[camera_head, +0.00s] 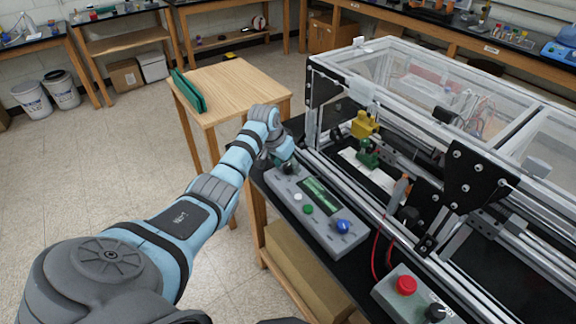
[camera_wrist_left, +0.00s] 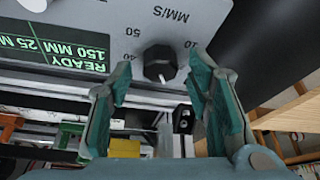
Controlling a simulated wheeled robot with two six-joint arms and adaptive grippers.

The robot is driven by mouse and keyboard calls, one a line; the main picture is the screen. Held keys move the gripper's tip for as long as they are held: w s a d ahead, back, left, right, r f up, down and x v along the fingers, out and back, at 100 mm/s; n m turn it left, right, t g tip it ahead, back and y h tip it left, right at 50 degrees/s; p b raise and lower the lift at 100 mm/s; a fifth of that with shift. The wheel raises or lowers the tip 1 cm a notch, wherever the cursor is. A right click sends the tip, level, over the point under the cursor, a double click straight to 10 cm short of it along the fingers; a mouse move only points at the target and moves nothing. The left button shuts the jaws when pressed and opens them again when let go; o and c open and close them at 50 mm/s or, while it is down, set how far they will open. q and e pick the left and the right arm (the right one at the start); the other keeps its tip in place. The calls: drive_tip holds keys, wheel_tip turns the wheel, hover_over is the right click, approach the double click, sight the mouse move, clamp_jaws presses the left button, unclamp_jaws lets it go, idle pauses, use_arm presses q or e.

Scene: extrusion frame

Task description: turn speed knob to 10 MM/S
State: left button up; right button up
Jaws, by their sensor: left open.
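The speed knob (camera_wrist_left: 160,64) is black and faceted, on a grey control panel (camera_wrist_left: 75,20) in the left wrist view. Its white pointer line points down in that picture, with the 40 mark to its left and the 10 mark at its upper right. My left gripper (camera_wrist_left: 158,68) is open, with a teal finger on each side of the knob and visible gaps to it. In the head view my left gripper (camera_head: 287,160) is at the far-left end of the control box (camera_head: 340,242) and largely hides the knob. My right gripper is not in view.
The extrusion frame (camera_head: 330,178) stands close to the right. A red button (camera_head: 406,285) is on another box nearer me.

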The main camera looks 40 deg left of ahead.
use_arm(q)
drive_tip(key=shift+f, duration=0.1)
clamp_jaws()
idle(0.3)
